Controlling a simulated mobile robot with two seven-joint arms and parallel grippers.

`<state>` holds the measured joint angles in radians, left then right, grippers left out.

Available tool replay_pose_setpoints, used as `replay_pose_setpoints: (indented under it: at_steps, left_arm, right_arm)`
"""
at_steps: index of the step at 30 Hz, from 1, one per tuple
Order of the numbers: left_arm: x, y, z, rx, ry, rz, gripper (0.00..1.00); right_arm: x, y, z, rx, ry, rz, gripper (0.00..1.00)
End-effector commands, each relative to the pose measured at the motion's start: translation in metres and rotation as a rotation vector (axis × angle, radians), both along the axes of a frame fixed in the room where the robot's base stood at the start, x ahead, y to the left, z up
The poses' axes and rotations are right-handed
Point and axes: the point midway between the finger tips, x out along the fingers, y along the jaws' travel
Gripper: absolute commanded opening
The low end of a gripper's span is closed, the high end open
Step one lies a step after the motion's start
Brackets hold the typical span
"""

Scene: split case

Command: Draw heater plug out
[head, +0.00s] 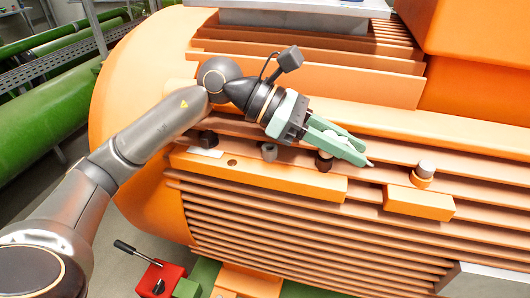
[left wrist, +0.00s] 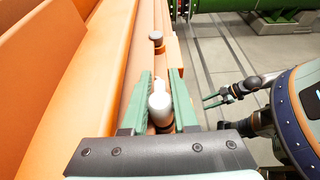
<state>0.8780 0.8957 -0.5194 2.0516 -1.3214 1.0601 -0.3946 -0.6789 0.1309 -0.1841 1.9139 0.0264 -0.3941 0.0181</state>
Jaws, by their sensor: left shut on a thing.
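A white plug (left wrist: 160,104) with a narrow tip sits between the fingers of my left gripper (left wrist: 160,100) in the left wrist view. In the head view the left gripper (head: 352,147) reaches over the side of the orange motor housing, its green fingers shut on the white plug (head: 343,139). Whether the plug is seated or clear of the housing cannot be told. My right gripper (left wrist: 212,101) shows in the left wrist view with its green fingers apart, away from the housing, and nothing shows between them.
A grey-capped plug (head: 426,169) stands to the right. Orange ribs run along the housing. A red box with a lever (head: 160,278) stands low at left.

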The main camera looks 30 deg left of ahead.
Motion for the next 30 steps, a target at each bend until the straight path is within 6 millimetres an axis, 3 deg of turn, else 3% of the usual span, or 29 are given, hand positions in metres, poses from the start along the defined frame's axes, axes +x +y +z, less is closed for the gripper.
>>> replay_pose_setpoints:
  at_steps: [30]
  left_arm:
    - [0.0,0.0,0.04,0.0,0.0,0.0,0.0]
  right_arm:
    - [0.0,0.0,0.028,0.0,0.0,0.0,0.5]
